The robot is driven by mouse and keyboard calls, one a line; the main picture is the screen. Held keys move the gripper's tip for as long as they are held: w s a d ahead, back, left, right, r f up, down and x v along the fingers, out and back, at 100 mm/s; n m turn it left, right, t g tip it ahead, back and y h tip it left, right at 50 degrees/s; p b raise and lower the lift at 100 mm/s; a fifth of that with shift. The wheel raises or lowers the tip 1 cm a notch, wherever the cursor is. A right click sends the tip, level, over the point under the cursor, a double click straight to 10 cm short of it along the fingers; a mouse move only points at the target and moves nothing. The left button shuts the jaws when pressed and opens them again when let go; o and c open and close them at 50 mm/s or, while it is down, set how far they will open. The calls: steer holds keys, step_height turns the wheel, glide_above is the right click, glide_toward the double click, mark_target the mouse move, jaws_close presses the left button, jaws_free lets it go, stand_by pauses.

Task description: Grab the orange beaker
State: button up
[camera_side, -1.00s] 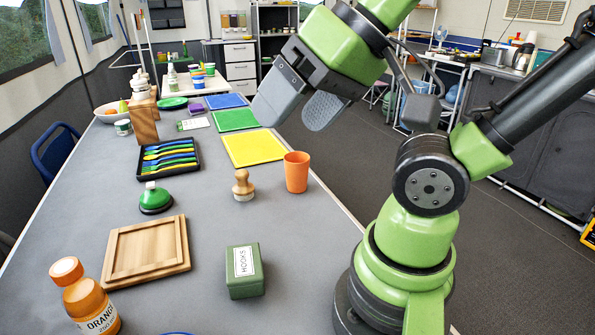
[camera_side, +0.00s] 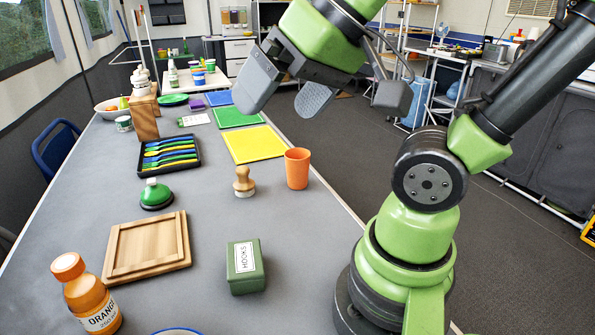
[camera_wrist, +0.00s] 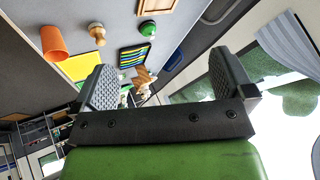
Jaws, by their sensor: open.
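The orange beaker (camera_side: 297,170) stands upright on the grey table, near its right edge, in the side view. It also shows at the upper left of the wrist view (camera_wrist: 54,43). My gripper (camera_side: 277,112) is open and empty, above the table and above the beaker in the side view picture, apart from it. In the wrist view its two fingers (camera_wrist: 167,78) stand wide apart with nothing between them.
A wooden stamp-like knob (camera_side: 244,181) stands just left of the beaker. A yellow sheet (camera_side: 254,146) lies behind it. A green box (camera_side: 245,267) and a wooden tray (camera_side: 118,272) are in front. The table between beaker and green box is clear.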

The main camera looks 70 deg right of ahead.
steer(key=w+d+f+h, duration=0.2)
steer(key=w+d, duration=0.6)
steer(key=m+g+h, duration=0.2)
steer(key=g, duration=0.1)
glide_above(297, 169)
steer(key=s+d, duration=0.1)
steer(key=s, duration=0.1)
steer(key=f, duration=1.4)
steer(key=shift+w+f, duration=0.2)
steer(key=shift+f, duration=0.2)
steer(key=shift+x, duration=5.2)
steer(key=shift+s, duration=0.1)
steer(key=c, duration=1)
